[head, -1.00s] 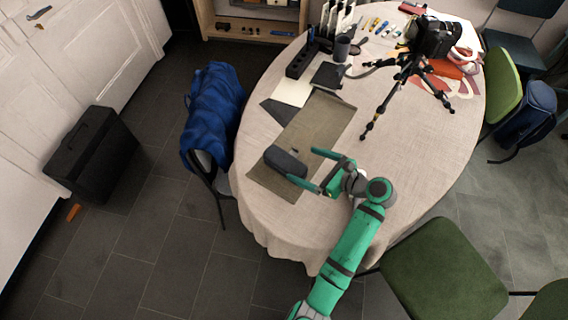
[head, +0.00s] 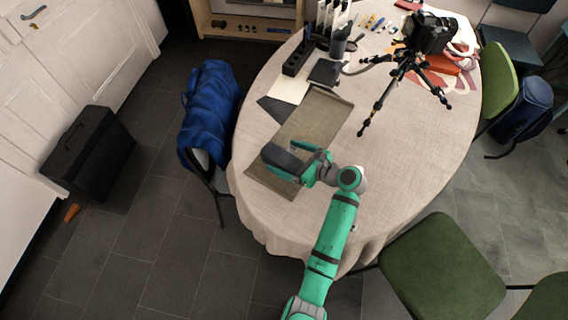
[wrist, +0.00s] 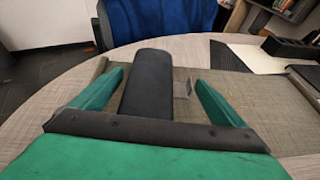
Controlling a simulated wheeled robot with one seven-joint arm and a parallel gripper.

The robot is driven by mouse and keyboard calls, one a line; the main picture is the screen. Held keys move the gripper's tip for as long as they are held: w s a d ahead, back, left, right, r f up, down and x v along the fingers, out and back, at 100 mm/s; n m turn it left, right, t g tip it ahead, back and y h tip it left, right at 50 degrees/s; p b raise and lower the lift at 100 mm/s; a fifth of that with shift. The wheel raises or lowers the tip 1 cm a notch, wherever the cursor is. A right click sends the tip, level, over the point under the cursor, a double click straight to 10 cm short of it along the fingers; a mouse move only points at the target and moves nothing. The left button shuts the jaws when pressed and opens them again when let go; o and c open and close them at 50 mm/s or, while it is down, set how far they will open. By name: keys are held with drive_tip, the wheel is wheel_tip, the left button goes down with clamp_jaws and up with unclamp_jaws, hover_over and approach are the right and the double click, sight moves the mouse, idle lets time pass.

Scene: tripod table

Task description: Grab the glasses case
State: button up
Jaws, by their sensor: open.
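The dark glasses case (head: 281,157) lies on an olive mat (head: 318,118) near the left edge of the round table. In the wrist view the case (wrist: 148,84) stands out as a long dark rounded box between the two green fingers. My gripper (head: 294,160) is open around the case; it also shows in the wrist view (wrist: 155,92). Gaps show between the case and both fingers, wider on the right. The near end of the case is hidden behind the gripper's dark palm edge.
A small clear-grey item (wrist: 183,88) lies on the mat beside the case. A black tripod with a camera (head: 403,72) stands on the table (head: 420,145). A dark organizer (head: 298,58) and papers lie behind the mat. A chair with a blue jacket (head: 210,110) stands at the left.

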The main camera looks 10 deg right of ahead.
drive_tip(key=shift+a, duration=0.2)
drive_tip(key=c, duration=1)
drive_tip(key=shift+c, duration=1.4)
drive_tip(key=shift+d, duration=0.1)
drive_tip(key=shift+r, duration=0.2)
